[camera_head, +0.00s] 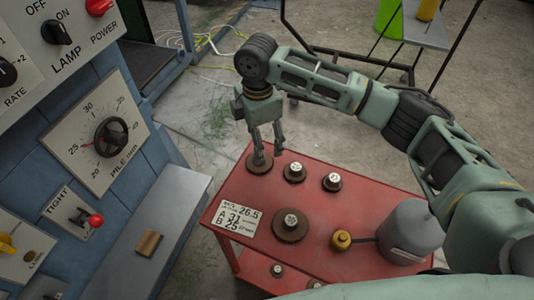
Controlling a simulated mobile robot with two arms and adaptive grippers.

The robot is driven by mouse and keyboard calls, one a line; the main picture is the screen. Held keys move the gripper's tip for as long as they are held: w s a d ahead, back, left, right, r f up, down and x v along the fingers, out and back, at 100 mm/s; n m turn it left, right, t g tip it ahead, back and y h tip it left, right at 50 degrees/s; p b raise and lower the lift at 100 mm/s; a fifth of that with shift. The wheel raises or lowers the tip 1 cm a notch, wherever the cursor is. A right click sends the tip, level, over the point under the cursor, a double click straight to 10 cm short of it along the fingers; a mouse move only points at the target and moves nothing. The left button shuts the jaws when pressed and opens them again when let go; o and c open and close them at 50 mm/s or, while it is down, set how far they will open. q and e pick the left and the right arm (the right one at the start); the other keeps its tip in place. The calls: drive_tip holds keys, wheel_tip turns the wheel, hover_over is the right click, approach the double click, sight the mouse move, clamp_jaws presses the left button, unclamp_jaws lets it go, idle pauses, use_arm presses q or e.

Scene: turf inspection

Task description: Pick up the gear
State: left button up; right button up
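Several dark round gears with pale-topped hubs are on the red cart (345,205). One gear (251,168) lies at the cart's far-left corner, its hub hidden by my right gripper. Two smaller gears, a near one (294,173) and a right one (332,182), sit to its right, and a larger gear (291,226) lies nearer. My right gripper (268,158) points down at the corner gear, with a gap between its fingers. One fingertip overlaps the gear in the picture; I cannot tell whether it touches. My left gripper is not in view.
A white card (236,216) reads 26.5, 31 and 25. A brass-coloured piece (341,240) and a grey can (410,232) stand at the cart's right. More small gears (277,270) are lower down. A blue machine with a dial (111,137) and red-knobbed lever (95,220) fills the left.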

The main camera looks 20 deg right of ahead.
drive_tip(key=f, duration=0.3)
drive_tip(key=shift+s+a, duration=0.15)
drive_tip(key=shift+a, duration=0.15)
wheel_tip(320, 180, down, 4)
drive_tip(key=shift+r+p, duration=0.2)
drive_tip(key=shift+p, duration=0.35)
drive_tip(key=shift+f, duration=0.2)
drive_tip(key=shift+c, duration=0.5)
drive_tip(key=c, duration=1.1)
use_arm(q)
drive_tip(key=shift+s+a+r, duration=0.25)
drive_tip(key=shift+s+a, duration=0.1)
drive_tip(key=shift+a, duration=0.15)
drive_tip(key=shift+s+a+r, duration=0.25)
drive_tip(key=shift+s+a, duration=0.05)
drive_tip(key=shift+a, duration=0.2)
use_arm(e)
drive_tip(key=shift+c, duration=0.5)
